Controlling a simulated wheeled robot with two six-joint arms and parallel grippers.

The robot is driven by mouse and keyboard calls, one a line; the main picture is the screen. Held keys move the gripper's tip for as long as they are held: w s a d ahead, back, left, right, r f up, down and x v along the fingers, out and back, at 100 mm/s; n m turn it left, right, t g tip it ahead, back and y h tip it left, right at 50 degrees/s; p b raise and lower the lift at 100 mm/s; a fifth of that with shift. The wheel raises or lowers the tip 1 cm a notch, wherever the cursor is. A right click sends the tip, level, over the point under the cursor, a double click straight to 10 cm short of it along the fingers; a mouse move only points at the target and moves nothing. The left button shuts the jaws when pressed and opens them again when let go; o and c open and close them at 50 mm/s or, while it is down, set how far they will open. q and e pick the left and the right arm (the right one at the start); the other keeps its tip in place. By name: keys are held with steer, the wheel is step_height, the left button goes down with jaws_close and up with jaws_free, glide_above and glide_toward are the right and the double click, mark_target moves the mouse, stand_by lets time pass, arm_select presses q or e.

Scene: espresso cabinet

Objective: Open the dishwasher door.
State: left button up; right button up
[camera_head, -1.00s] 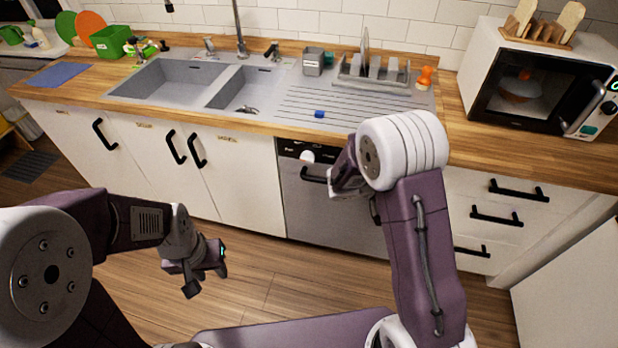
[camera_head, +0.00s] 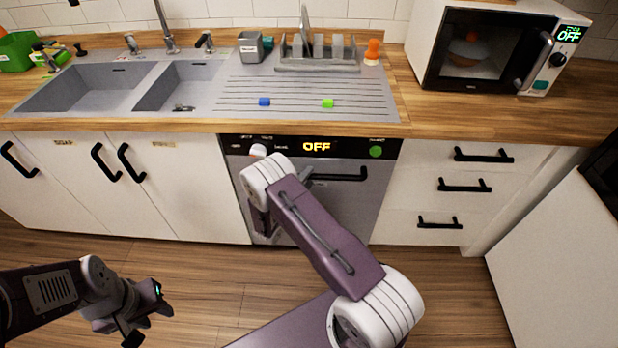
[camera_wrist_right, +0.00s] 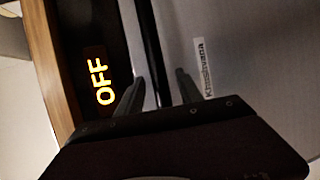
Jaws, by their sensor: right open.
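The dishwasher door (camera_head: 352,212) is a grey steel front, shut, below the counter. Its black bar handle (camera_head: 342,177) runs across the top of the door and shows as a dark bar in the right wrist view (camera_wrist_right: 149,40). My right gripper (camera_wrist_right: 158,84) is open, with one finger on each side of the handle bar; I cannot tell whether they touch it. My left gripper (camera_head: 150,320) is open and empty, low over the floor at the left.
The dishwasher panel (camera_head: 316,147) reads OFF, with a white knob and a green button. Drawers (camera_head: 465,186) stand to the right, white cabinets (camera_head: 175,190) to the left. A white fridge-like front (camera_head: 550,260) stands at the right. Floor before the dishwasher is clear.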

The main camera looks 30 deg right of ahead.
steer(key=shift+x, duration=0.85)
steer(key=shift+c, duration=0.3)
jaws_close()
steer(key=shift+a, duration=0.1)
stand_by(0.4)
